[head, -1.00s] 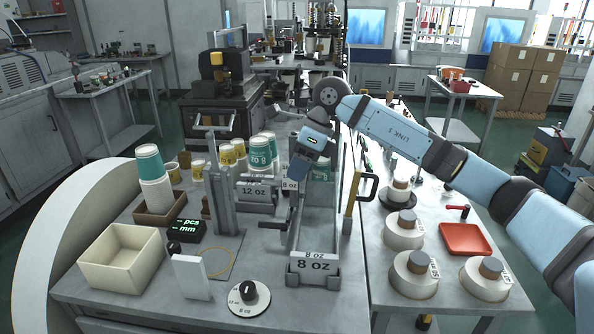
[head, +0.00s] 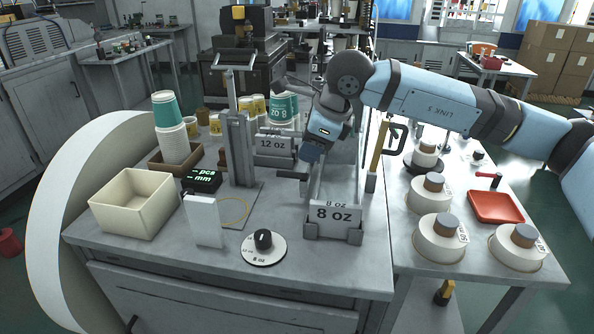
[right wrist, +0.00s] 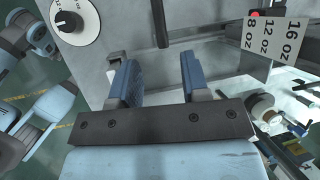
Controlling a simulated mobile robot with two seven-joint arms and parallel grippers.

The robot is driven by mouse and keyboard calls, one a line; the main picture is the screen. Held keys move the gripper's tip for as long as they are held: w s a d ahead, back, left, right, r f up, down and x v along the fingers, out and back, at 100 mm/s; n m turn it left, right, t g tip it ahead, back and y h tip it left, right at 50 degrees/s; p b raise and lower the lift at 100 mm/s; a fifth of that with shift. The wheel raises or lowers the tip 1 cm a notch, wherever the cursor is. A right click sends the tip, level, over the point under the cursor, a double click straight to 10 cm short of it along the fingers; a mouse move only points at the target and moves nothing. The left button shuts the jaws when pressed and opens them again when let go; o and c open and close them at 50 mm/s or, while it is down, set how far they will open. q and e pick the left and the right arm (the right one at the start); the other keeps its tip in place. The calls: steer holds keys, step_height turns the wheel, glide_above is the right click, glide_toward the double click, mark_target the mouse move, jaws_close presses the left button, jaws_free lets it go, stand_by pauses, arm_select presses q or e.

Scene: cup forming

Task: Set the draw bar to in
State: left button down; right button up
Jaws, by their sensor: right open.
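My right gripper (head: 309,152) hangs over the left side of the 8 oz trough in the head view. In the right wrist view its two blue fingers (right wrist: 160,80) are apart with nothing between them. A short dark bar (head: 290,175) sticks out to the left of the trough, just below the gripper; it looks like the draw bar, though no label confirms this. A dark bar (right wrist: 160,22) also shows beyond the fingertips in the right wrist view; I cannot tell if it is the same one. The 8 oz plate (head: 334,216) is at the trough's front end.
A dial (head: 263,247), a white upright block (head: 204,220) and a cream bin (head: 134,204) stand to the left. A yellow-posted black handle (head: 394,138) rises right of the trough. White rolls (head: 435,240) and a red tray (head: 495,207) lie farther right.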

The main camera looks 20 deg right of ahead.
mark_target(295, 173)
steer(key=x, duration=0.8)
steer(key=shift+w, duration=0.1)
